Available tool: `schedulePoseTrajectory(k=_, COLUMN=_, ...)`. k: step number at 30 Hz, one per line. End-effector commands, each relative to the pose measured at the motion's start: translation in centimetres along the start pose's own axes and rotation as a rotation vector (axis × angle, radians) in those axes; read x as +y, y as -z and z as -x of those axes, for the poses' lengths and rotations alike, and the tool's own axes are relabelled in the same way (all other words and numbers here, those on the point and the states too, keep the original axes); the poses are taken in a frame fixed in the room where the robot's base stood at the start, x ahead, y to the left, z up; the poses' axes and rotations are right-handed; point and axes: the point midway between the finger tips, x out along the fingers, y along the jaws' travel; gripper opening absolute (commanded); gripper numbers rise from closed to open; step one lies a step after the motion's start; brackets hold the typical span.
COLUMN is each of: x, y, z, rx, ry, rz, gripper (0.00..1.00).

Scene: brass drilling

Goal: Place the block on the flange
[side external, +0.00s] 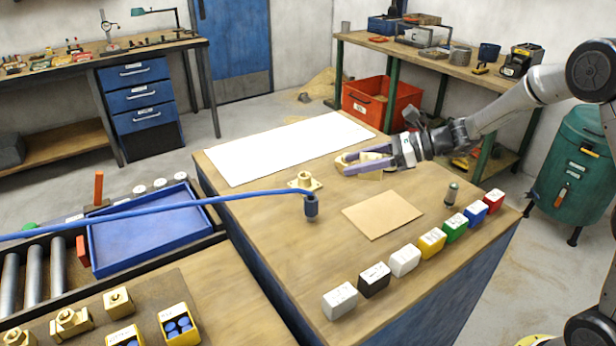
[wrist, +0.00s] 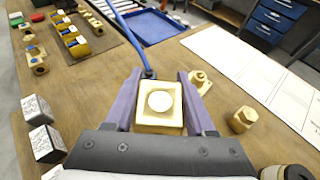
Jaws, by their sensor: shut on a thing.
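My gripper (wrist: 162,78) has purple fingers shut on a square brass block (wrist: 160,120) with a round white top face. In the side external view my gripper (side external: 362,160) is above the far right of the bench, close to the white sheet. Brass shows at its fingers there, but the block's outline is hard to separate. The brass flange (side external: 305,181), a square base with a raised round boss, sits on the bench to the left of my gripper. In the wrist view the flange (wrist: 201,82) is ahead and right of the block, apart from it.
Another brass fitting (wrist: 242,119) stands on the bench at right in the wrist view. A row of labelled coloured boxes (side external: 404,260) lines the front edge. A tan square (side external: 382,215) lies clear.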

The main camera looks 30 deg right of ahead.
Motion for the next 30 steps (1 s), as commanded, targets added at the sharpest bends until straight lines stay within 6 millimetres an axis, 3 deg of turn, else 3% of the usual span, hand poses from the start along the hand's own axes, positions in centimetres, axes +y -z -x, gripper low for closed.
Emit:
schedulePoseTrajectory(k=3, x=-2.9, y=-1.9, z=-0.7, rx=-0.008, ry=0.182, rz=-0.069, gripper=0.00)
schedulePoseTrajectory(k=6, x=-4.5, y=-2.8, z=-1.1, rx=-0.008, ry=0.303, rz=-0.120, gripper=0.00)
schedulePoseTrajectory(k=12, x=-5.0, y=-4.6, z=-2.0, rx=-0.009, ry=0.438, rz=-0.176, gripper=0.00)
schedulePoseTrajectory(k=20, x=-3.3, y=-6.2, z=-4.0, rx=-0.006, ry=0.411, rz=-0.167, gripper=0.00)
schedulePoseTrajectory(k=30, x=-7.0, y=-5.4, z=-8.9, rx=-0.007, ry=0.407, rz=-0.165, gripper=0.00)
